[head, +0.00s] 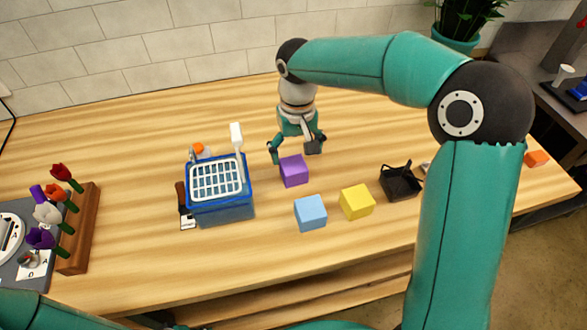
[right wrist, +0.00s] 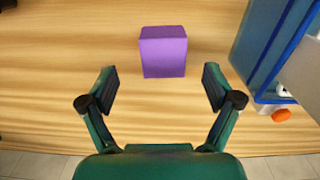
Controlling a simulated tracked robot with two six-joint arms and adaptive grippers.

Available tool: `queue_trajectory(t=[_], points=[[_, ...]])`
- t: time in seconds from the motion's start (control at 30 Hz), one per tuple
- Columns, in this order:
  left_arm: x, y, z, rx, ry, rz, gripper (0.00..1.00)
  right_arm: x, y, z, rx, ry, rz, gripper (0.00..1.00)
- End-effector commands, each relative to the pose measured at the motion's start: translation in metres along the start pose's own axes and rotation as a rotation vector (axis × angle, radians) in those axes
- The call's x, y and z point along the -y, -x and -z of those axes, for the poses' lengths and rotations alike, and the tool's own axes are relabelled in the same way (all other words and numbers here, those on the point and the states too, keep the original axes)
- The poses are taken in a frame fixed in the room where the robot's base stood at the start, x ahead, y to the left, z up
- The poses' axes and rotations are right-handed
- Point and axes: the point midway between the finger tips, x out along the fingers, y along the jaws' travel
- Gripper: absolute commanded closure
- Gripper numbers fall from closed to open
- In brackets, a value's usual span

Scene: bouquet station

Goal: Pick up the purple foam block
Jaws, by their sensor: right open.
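The purple foam block (head: 293,171) sits upright on the wooden table, right of the blue bin. My right gripper (head: 295,152) is open and empty, just behind the block in the head view, with its fingers pointing down. In the right wrist view the block (right wrist: 163,53) stands ahead of the open fingers (right wrist: 160,88), centred between them and not touching either one. My left gripper is not in view.
A blue bin (head: 225,210) with a white grid stands left of the block. A light blue block (head: 310,212), a yellow block (head: 357,202) and a black holder (head: 401,183) stand to the front right. Flowers in a wooden rack (head: 82,232) are far left.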

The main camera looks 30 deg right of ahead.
Motion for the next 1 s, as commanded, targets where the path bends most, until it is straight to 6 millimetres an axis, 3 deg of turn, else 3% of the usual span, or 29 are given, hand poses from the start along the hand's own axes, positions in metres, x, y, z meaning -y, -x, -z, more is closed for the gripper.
queue_trajectory(t=[0.1,0.37,0.67,0.93,1.0], points=[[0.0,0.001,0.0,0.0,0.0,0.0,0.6,0.0,-0.016,0.0,0.002,-0.001,0.0,0.1],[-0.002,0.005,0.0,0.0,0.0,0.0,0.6,0.001,-0.032,0.0,0.003,0.0,-0.001,0.1],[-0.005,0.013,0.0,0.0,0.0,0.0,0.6,0.005,-0.071,0.002,0.002,0.001,0.0,0.1],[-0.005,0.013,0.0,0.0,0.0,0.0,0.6,0.005,-0.075,0.003,-0.001,0.001,0.001,0.1],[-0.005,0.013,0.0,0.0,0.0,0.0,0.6,0.005,-0.075,0.003,-0.001,0.001,0.001,0.19]])
